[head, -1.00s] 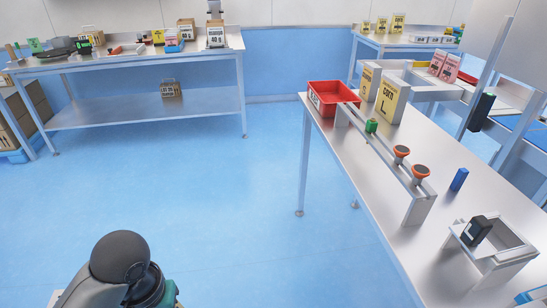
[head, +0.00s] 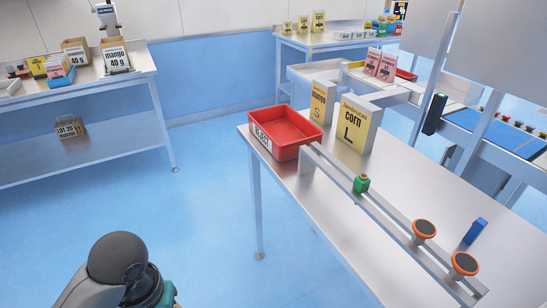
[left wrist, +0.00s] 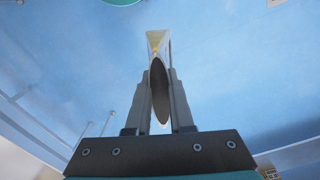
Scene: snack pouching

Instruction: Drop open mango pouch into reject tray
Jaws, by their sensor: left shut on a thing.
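The red reject tray (head: 288,151) stands on the near left corner of the steel table in the head view, with a white label on its side. No contents show in it. My left gripper (left wrist: 159,78) is shut on a thin pouch (left wrist: 158,40), seen edge-on in the left wrist view. The pouch's pale, yellowish end sticks out past the fingertips, and a dark oval shows between the fingers. Its print and whether it is open cannot be made out. Blue floor lies behind the pouch. My right gripper is in neither view.
A corn L box (head: 356,125) and a yellow S box (head: 321,102) stand behind the tray. A raised rail (head: 390,220) with a green item (head: 361,183) and two orange-rimmed knobs runs beside it. A blue block (head: 475,231) lies further right. Open floor (head: 210,220) is left of the table.

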